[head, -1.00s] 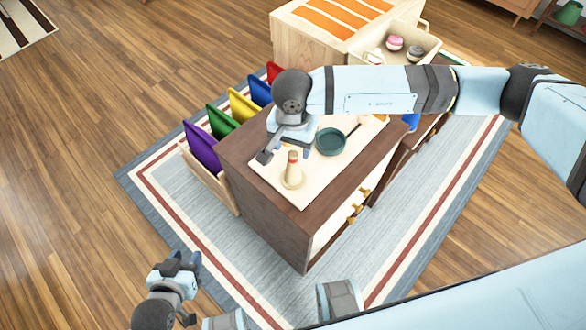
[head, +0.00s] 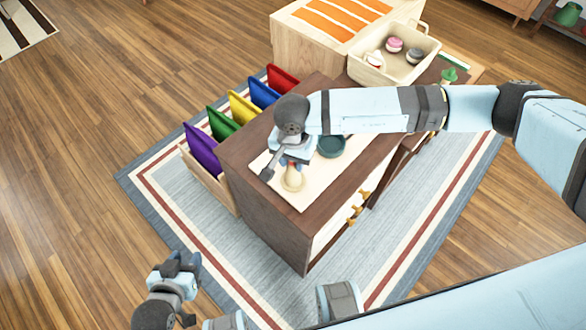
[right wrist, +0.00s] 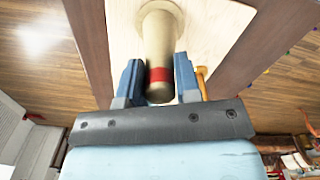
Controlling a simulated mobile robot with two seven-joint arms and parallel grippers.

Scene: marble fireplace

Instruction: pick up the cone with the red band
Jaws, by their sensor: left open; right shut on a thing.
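The cone (head: 292,182) is pale, with a wider base and a narrow top. It stands on a cream board (head: 305,198) on the dark brown cabinet. In the right wrist view the cone (right wrist: 160,38) shows a red band near its narrow end, between the two blue fingers. The right gripper also shows in the right wrist view (right wrist: 158,68). My left gripper (head: 180,264) is open and empty, low at the left over the rug.
A dark teal pan (head: 332,146) lies on the board just right of the gripper. A rack with coloured folders (head: 203,150) stands against the cabinet's left side. A cream basket (head: 405,72) with several small items is behind. The rug (head: 180,205) in front is clear.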

